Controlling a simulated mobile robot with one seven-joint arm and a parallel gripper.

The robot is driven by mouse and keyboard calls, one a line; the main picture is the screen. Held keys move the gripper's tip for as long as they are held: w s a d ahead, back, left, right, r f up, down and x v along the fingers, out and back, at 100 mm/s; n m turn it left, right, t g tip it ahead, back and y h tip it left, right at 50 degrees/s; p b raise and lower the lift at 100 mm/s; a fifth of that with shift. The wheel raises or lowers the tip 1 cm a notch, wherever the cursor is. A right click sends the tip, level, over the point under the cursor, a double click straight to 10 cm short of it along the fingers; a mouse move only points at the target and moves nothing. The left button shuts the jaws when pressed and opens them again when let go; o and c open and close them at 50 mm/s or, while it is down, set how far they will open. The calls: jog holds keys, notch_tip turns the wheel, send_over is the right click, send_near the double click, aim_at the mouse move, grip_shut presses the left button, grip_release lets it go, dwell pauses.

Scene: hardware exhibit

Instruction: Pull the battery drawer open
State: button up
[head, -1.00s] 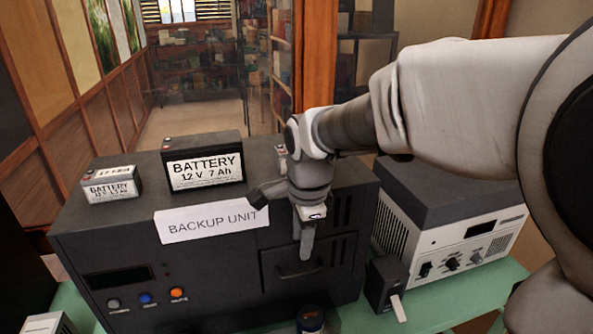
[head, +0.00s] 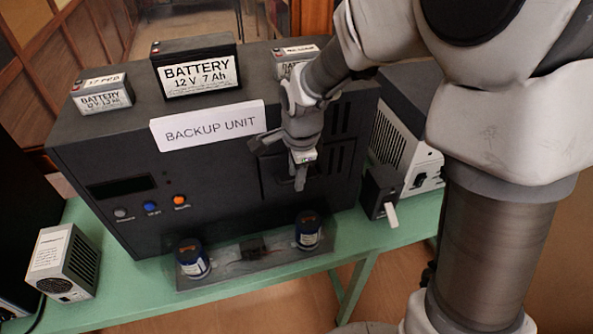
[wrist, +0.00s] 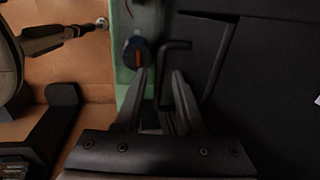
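The dark backup unit (head: 100,220) stands on a green table, with its battery drawer (head: 272,184) low on the right of its front. The drawer front looks flush with the unit. My gripper (head: 300,177) is in front of the drawer and hides much of it, including the handle, in the head view. In the wrist view my gripper (wrist: 159,73) has its two fingers apart. The dark bar handle (wrist: 176,44) lies just ahead, with one end between the fingertips. I cannot tell whether the fingers touch it.
Several batteries (head: 196,74) stand on the unit, behind a "BACKUP UNIT" sign (head: 208,125). Below the drawer, a grey tray (head: 225,268) holds two blue jars (head: 192,258). A small black box (head: 378,190) is close on the right. A fan box (head: 62,262) stands left.

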grip_shut()
dwell(1.2)
